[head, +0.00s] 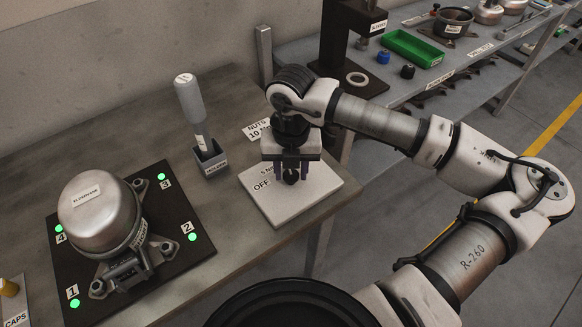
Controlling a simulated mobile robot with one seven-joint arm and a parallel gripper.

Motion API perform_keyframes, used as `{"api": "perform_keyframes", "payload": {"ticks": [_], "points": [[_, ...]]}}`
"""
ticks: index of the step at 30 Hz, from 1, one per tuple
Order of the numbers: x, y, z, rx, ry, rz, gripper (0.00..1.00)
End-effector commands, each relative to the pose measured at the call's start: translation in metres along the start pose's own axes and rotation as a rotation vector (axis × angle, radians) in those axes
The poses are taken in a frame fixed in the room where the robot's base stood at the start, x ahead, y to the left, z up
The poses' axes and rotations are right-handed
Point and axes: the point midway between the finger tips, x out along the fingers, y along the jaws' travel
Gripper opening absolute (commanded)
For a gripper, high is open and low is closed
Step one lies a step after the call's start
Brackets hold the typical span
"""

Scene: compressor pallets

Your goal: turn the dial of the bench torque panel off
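The bench torque panel (315,191) is a pale square plate on the near bench, with "OFF" lettering at its left side; part of its other label is covered by my gripper. A small dark dial (291,177) shows on the panel, partly hidden under my gripper. My gripper (291,173) points straight down over the panel's upper left part. Its two fingers are apart, one on each side of the dial; I cannot tell whether they touch it. The dial's pointing direction is hidden.
Left of the panel stand a holder (210,158) with a grey-handled tool (190,101) and a compressor (98,213) on a dark pallet (176,259) with green lights. A shelf with a green tray (411,48) and a dark press (345,45) stands behind.

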Motion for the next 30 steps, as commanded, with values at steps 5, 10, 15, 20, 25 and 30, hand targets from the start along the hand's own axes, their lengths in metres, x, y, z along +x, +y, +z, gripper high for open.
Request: {"api": "perform_keyframes", "payload": {"ticks": [5,10,15,20,25,30], "points": [[-0.0003,0.0000,0.0001,0.000,0.000,0.000,0.15],[0.0002,-0.0001,0.0002,-0.003,0.000,0.000,0.09],[0.0026,-0.0001,0.0004,-0.035,-0.001,-0.001,0.09],[0.0054,-0.0001,0.0004,-0.112,-0.002,-0.002,0.09],[0.0076,-0.0001,0.0003,-0.243,-0.003,-0.003,0.09],[0.0072,0.0002,0.0006,-0.402,-0.004,-0.001,0.09]]}}
